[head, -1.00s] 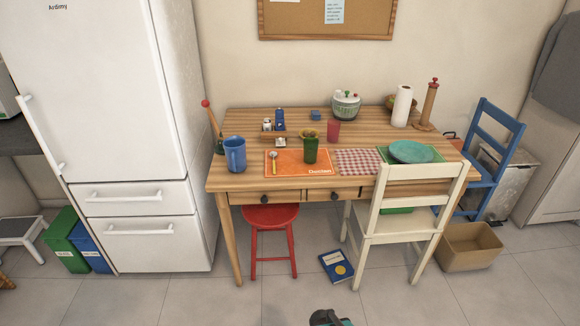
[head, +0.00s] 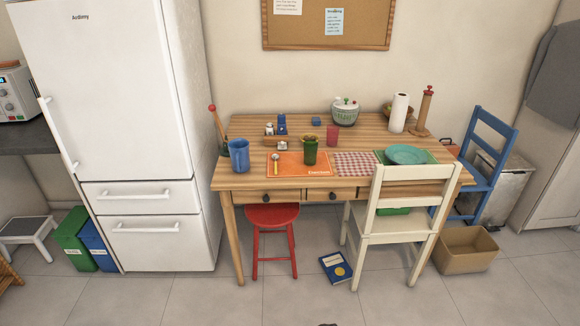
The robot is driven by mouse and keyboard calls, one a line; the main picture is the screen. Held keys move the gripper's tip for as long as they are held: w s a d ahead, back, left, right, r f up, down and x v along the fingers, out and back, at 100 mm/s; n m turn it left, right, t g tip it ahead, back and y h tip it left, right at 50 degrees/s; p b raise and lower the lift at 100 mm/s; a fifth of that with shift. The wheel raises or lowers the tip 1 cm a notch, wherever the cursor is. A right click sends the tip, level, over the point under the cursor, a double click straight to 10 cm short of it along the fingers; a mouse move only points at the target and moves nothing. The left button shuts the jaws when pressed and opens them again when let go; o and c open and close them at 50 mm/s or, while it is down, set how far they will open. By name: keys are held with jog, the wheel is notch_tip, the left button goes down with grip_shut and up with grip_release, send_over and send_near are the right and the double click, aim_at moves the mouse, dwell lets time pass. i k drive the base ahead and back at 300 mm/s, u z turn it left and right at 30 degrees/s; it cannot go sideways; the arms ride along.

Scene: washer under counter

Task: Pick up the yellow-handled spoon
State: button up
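The yellow-handled spoon (head: 276,164) lies on the orange placemat (head: 299,171) near its left end, on the wooden table. Its bowl end points away from me and its yellow handle points toward the front edge. A blue mug (head: 239,156) stands to its left and a green cup (head: 310,151) to its right. Only a dark sliver, probably of my gripper (head: 327,324), shows at the bottom edge, far in front of the table. Its fingers are hidden, so I cannot see whether it is open.
A red stool (head: 271,216) stands under the table's front left. A cream chair (head: 408,210) blocks the front right. A blue book (head: 336,267) and a cardboard box (head: 467,250) are on the floor. The white fridge (head: 145,150) stands left.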

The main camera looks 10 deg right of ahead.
aim_at(274, 157)
jog(key=u, duration=0.15)
jog(key=i, duration=0.95)
jog(key=z, duration=0.05)
